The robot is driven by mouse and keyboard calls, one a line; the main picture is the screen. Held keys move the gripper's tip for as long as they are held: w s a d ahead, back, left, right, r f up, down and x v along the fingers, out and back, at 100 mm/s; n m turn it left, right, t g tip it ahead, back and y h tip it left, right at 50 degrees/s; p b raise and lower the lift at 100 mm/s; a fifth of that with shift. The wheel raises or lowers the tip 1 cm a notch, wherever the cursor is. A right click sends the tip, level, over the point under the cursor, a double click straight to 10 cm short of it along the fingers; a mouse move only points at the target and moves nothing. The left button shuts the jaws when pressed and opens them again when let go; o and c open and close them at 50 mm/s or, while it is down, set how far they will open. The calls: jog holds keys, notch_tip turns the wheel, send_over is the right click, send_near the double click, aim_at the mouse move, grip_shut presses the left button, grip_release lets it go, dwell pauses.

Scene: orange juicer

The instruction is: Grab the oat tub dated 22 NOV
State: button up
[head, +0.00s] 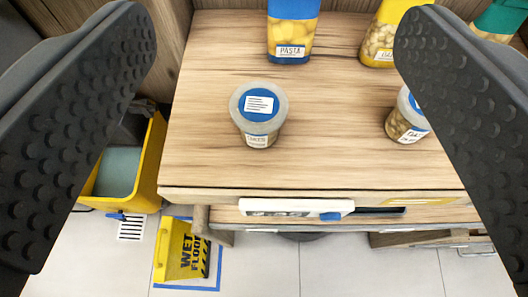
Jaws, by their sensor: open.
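A clear tub with a blue lid and a white label (258,114) stands upright on the wooden table, left of the middle. Its front label seems to read OATS; the date is too small to read. A second similar tub (406,121) stands to the right, partly hidden behind the right finger. Its date cannot be read either. My gripper (268,32) is open and empty, its two black studded fingers at the left and right of the view. The first tub shows in the gap between them, and neither finger touches it.
A pasta container (291,32) and a yellow container (382,36) stand at the table's back, with a green one (498,22) at the far right. Below left are a yellow bucket (140,165) and a wet floor sign (183,252). Table (200,130) around the first tub is clear.

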jog(key=b, duration=0.1)
send_near(262, 132)
jog(key=b+x, duration=0.2)
jog(key=x, duration=0.7)
jog(key=shift+w+d+f, duration=0.1)
jog(key=shift+w+d, duration=0.05)
jog(key=shift+d, duration=0.05)
jog(key=shift+w+a+f+b, duration=0.2)
jog(key=shift+w+b, duration=0.1)
jog(key=shift+w, duration=0.35)
jog(key=x, duration=0.2)
jog(key=b+x, duration=0.1)
jog(key=x, duration=0.1)
jog(key=shift+a+r, duration=0.1)
jog(key=shift+a, duration=0.1)
jog(key=shift+c, duration=0.3)
jog(key=c, duration=1)
